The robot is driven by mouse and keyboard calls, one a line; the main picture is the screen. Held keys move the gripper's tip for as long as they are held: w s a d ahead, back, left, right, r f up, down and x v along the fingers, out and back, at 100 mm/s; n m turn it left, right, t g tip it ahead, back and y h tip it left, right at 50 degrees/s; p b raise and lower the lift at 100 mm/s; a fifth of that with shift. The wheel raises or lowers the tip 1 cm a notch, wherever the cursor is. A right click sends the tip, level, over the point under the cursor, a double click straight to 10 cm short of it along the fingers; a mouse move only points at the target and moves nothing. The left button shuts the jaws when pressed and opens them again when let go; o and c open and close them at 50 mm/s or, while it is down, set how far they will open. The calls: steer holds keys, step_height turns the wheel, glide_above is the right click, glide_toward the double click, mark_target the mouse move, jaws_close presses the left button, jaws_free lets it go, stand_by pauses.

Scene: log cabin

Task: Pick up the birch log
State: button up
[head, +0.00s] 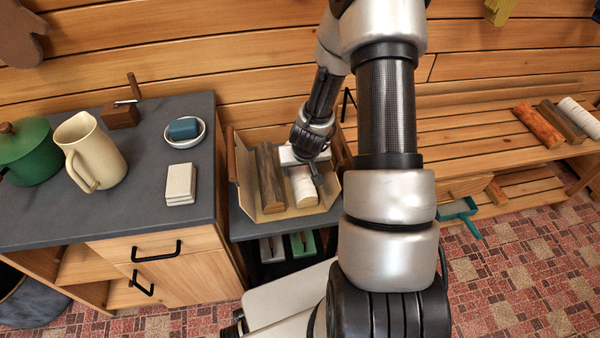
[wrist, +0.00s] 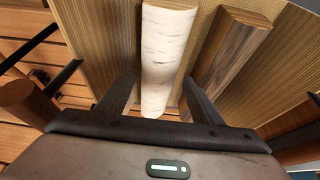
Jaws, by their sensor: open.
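The birch log (head: 303,188) is white with dark flecks. It lies in an open box (head: 247,200) on a low dark shelf, to the right of a brown log (head: 270,178). My gripper (head: 304,164) is down in the box at the far part of the birch log. In the wrist view the birch log (wrist: 163,60) runs between the two open fingers of my gripper (wrist: 160,97), with a gap on each side. The brown log (wrist: 230,55) lies to the right there, outside the fingers. In the head view my arm hides part of the box's right side.
A grey counter (head: 120,215) at left bears a green pot (head: 30,155), a cream pitcher (head: 92,150), a dish (head: 185,131) and pale blocks (head: 180,184). A slatted bench (head: 470,140) at right holds several logs. Box walls stand close around my gripper.

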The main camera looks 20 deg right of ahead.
mark_target(301, 168)
steer(key=x, duration=0.3)
steer(key=shift+w+f+b, duration=0.2)
steer(key=shift+b, duration=0.1)
steer(key=shift+c, duration=0.3)
steer(key=shift+d+r, duration=0.1)
steer(key=c, duration=1.2)
